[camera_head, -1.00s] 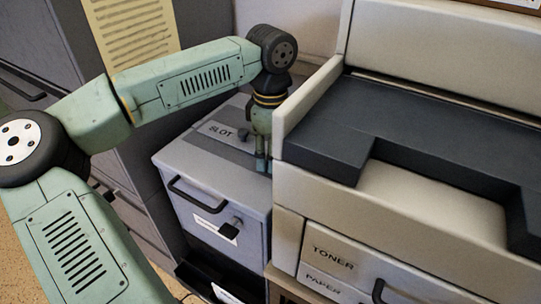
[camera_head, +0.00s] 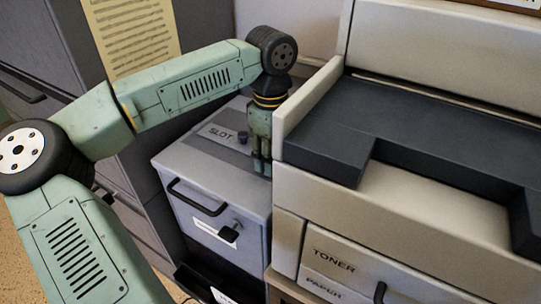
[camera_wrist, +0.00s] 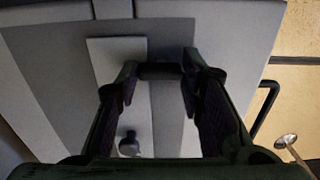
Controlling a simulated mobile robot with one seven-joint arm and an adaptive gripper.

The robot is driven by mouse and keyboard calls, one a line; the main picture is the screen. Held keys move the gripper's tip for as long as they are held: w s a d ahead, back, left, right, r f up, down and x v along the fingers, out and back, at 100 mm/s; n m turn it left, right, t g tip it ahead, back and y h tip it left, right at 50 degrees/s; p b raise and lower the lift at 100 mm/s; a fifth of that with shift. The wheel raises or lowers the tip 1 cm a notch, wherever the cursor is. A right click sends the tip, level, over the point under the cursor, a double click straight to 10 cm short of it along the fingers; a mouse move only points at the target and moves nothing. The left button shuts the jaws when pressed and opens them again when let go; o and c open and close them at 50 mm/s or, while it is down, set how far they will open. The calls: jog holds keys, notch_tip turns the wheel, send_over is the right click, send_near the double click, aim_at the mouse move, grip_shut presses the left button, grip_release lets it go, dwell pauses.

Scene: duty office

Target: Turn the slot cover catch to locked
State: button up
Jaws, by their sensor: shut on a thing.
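The grey cabinet (camera_head: 190,170) has a darker strip on top with a plate marked SLOT (camera_head: 219,132) and a small dark knob (camera_head: 242,137). My gripper (camera_head: 261,172) points down at the cabinet top, right of the knob and close to the printer's side. In the wrist view my gripper (camera_wrist: 160,72) has a dark bar (camera_wrist: 160,71) between its fingertips, apparently the slot cover catch, and is shut on it. The knob (camera_wrist: 129,145) shows below, between the fingers and free of them. The catch's exact angle and any locked marking cannot be made out.
A beige printer (camera_head: 340,210) with a dark top stands close on the right, with drawers marked TONER and PAPER. The cabinet front carries a black handle (camera_head: 197,197) and a latch (camera_head: 230,231). A grey filing cabinet (camera_head: 40,60) stands behind on the left.

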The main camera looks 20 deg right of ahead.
jog(key=o, duration=1.2)
jog(key=shift+c, duration=0.2)
jog(key=shift+r, duration=0.1)
notch_tip(320, 180, up, 12)
